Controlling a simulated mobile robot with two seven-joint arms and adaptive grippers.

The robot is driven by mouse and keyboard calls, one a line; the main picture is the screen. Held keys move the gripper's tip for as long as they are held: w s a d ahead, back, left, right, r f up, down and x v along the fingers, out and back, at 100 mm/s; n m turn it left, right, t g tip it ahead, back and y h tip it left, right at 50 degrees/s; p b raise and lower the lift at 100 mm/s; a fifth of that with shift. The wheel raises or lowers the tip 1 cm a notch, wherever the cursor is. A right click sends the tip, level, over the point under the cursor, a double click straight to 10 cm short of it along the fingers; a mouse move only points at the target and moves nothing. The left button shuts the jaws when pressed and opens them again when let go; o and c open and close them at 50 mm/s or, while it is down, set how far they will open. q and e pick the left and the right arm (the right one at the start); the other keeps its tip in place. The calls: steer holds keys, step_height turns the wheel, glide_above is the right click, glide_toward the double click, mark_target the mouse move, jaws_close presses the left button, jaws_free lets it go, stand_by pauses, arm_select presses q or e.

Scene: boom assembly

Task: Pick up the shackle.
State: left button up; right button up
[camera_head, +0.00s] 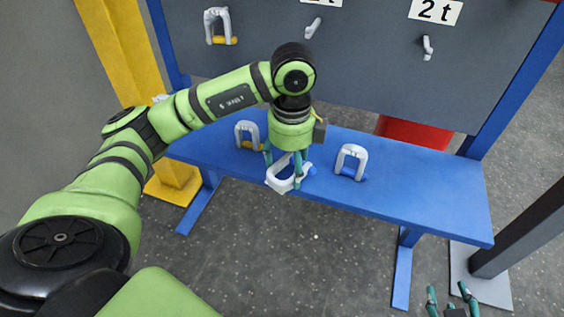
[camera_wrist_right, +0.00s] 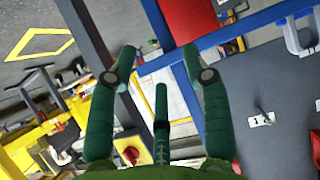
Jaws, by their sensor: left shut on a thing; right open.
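My left gripper (camera_head: 286,165) is shut on a white shackle (camera_head: 279,183) with a blue pin, at the front edge of the blue bench (camera_head: 430,205). I cannot tell whether this shackle still touches the bench. A grey shackle with a yellow pin (camera_head: 247,133) stands on the bench to the left of the gripper. A white shackle with a blue pin (camera_head: 350,161) stands on the bench to the right. My right gripper (camera_head: 450,292) is open and empty at the lower right, and its spread fingers show in the right wrist view (camera_wrist_right: 160,75).
A grey board (camera_head: 370,80) rises behind the bench. A shackle with a yellow pin (camera_head: 220,26) hangs on it, beside two hooks (camera_head: 312,28) and "2 t" labels (camera_head: 436,10). A red container (camera_head: 412,133) stands behind the bench. The floor in front is clear.

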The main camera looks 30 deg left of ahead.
arm_select(q)
steer(key=s+d+r+p, duration=0.2)
steer(key=d+r, duration=0.3)
steer(key=d, duration=0.4)
steer(key=shift+r, duration=0.35)
arm_select(e)
steer(key=s+d+f+m+g+h, duration=0.1)
steer(key=s+d+f+g+h, duration=0.1)
steer(key=s+d+f+g, duration=0.3)
steer(key=shift+s+f+g, duration=1.7)
steer(key=shift+s+f, duration=0.5)
steer(key=shift+s, duration=1)
